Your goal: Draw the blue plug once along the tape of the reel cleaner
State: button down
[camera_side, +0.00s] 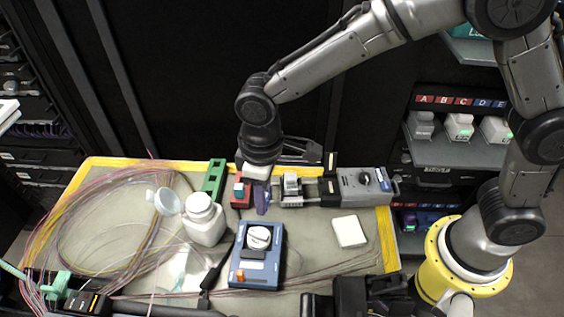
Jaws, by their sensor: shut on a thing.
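My gripper (260,183) points down at the back of the mat, under the white end of my wrist. Its fingertips are small and partly hidden. A narrow violet-blue piece, which looks like the blue plug (262,199), stands upright right below it, and my gripper appears shut on it. The reel cleaner seems to be the blue box (241,252) in front, with a white round reel on top and an orange block at its front. The plug is behind the box and apart from it in the picture. The tape itself cannot be made out.
A red block (241,202) with a small blue top and a green rack (214,178) stand left of my gripper. A grey device (365,187) stands at right. A white bottle (204,221), coiled fibres (90,230) and a white pad (349,231) lie around.

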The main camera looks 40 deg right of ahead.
jog(key=s+a+f+n, duration=0.1)
jog(key=s+a+n, duration=0.1)
jog(key=s+a, duration=0.25)
send_over(244, 265)
jog(key=s+d, duration=0.2)
jog(key=shift+s+d+f, duration=0.1)
jog(key=shift+s+f, duration=0.05)
jog(key=shift+f, duration=2.7)
jog(key=shift+f, duration=0.9)
jog(key=shift+w+a, duration=1.1)
jog(key=shift+w, duration=0.05)
dwell(0.7)
jog(key=shift+r, duration=0.15)
jog(key=shift+r, duration=2.2)
